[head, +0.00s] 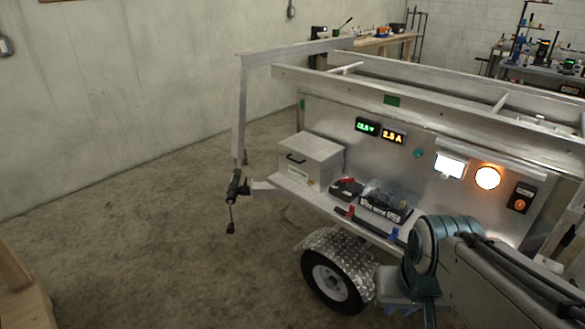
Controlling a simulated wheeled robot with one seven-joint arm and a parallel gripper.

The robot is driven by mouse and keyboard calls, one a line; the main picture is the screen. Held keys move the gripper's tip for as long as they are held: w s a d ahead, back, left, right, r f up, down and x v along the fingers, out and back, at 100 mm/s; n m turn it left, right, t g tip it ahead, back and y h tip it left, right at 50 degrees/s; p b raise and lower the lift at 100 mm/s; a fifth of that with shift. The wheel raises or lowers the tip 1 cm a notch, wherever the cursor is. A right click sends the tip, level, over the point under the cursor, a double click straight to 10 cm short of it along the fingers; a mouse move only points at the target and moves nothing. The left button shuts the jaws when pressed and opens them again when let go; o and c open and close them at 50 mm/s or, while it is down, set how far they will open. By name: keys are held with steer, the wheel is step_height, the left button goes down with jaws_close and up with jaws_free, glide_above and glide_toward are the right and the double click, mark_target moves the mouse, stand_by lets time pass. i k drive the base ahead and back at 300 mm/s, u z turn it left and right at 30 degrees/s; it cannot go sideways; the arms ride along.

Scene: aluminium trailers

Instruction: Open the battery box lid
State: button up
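The battery box appears to be the silver metal box (309,170) at the left end of the trailer's side shelf. Its lid (312,148) looks shut, and a black handle (296,158) is on the front face. A small label sits low on that face. My arm shows at the lower right, over the front of the trailer, well to the right of the box and apart from it. The fingertips of my gripper cannot be made out in this view.
The shelf (284,183) also bears a small dark red-and-black item (345,188) and a black battery-like unit (386,206). A wheel fender (338,245) lies below. Trailer rails (300,49) run above the box. The floor to the left is clear.

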mark_target(319, 155)
steer(key=u, duration=0.55)
steer(key=i, duration=0.45)
steer(key=u, duration=0.65)
steer(key=i, duration=0.9)
steer(key=z, duration=0.6)
steer(key=i, duration=0.75)
steer(key=z, duration=0.65)
